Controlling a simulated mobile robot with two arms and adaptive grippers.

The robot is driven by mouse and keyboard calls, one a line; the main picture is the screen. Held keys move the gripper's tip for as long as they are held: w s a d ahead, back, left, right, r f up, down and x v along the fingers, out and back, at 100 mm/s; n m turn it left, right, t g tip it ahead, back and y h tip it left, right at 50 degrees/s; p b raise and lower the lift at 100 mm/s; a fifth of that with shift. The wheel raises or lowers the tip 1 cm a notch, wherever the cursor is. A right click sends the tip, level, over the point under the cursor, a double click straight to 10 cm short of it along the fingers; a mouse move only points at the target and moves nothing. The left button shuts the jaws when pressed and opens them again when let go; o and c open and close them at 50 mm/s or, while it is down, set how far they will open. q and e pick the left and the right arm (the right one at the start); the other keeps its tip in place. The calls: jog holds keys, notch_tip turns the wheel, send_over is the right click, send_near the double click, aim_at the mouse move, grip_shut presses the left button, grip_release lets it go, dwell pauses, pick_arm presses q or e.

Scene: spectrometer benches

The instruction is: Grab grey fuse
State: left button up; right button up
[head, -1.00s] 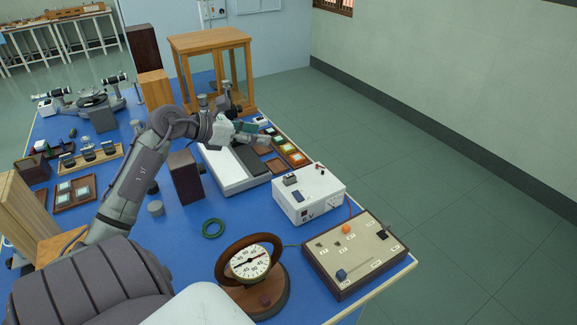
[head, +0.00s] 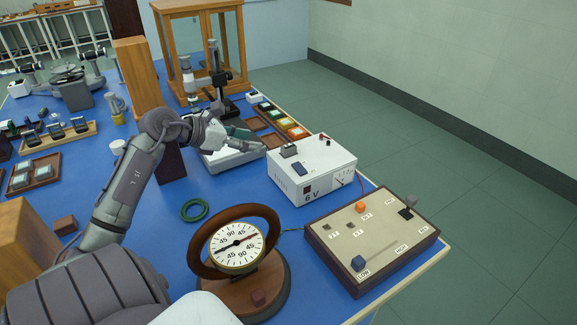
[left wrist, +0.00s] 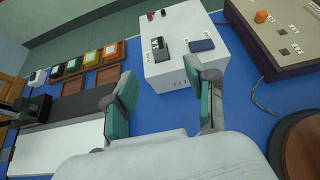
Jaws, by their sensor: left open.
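My left gripper (head: 252,139) is open and empty, just left of the white 6 V power box (head: 318,165). In the left wrist view its two green-padded fingers (left wrist: 160,74) are spread in front of the power box (left wrist: 182,22). A small dark grey piece (head: 289,151) sits on top of the box. It also shows in the left wrist view (left wrist: 159,49), ahead of the gap between the fingers and apart from them. I cannot tell for sure that it is the grey fuse. A dark blue piece (head: 300,169) lies beside it. My right gripper is not in view.
A control board (head: 375,245) with an orange knob (head: 361,207) stands right of the box. A dial on a wooden ring stand (head: 272,290) is in front. A green ring (head: 194,210) lies on the blue table. Trays with coloured squares (head: 283,122) lie behind.

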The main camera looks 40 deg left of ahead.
pick_arm(q)
jog(key=p, duration=0.1)
send_near(287, 146)
jog(key=x, duration=0.4)
jog(key=shift+w+d+f, duration=0.1)
jog(key=shift+d+f, duration=0.05)
jog(key=shift+d, duration=0.1)
jog(key=shift+w+d+f, duration=0.15)
jog(key=shift+w+f, duration=0.15)
jog(key=shift+w, duration=0.45)
jog(key=p+x, duration=0.1)
jog(key=x, duration=0.3)
jog(key=shift+w+f, duration=0.15)
jog(key=shift+w, duration=0.15)
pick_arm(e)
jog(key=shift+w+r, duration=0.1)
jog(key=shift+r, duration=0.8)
pick_arm(q)
jog(key=shift+s, duration=0.1)
grip_shut()
